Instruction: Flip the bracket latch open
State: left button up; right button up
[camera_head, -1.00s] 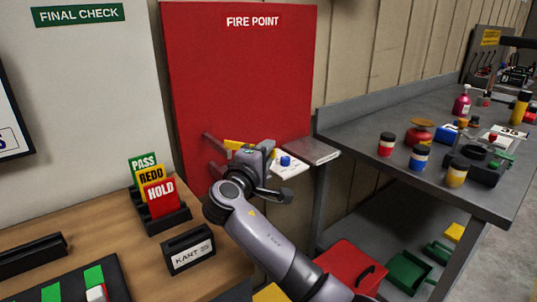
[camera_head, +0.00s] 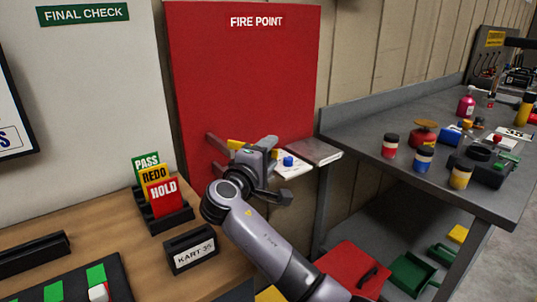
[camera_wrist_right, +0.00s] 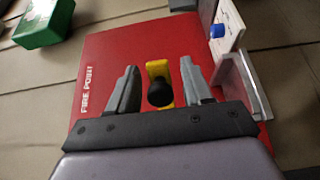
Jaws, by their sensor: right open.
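The bracket latch is a yellow piece (camera_head: 238,145) on the red fire point board (camera_head: 245,75). In the right wrist view the yellow piece (camera_wrist_right: 158,69) shows with a round black knob (camera_wrist_right: 160,92) in front of it. My right gripper (camera_head: 268,168) is in front of the board and partly hides the latch in the head view. In the right wrist view my right gripper (camera_wrist_right: 160,72) is open and empty, with one finger on each side of the yellow piece and knob. Contact cannot be told. My left gripper is not in view.
A white card with a blue knob (camera_head: 288,161) and a grey shelf (camera_head: 314,151) sit to the right. A wooden desk (camera_head: 95,232) is at left, a grey bench (camera_head: 400,120) with jars at right.

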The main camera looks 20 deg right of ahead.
jog(key=v, duration=0.7)
jog(key=shift+b, duration=0.35)
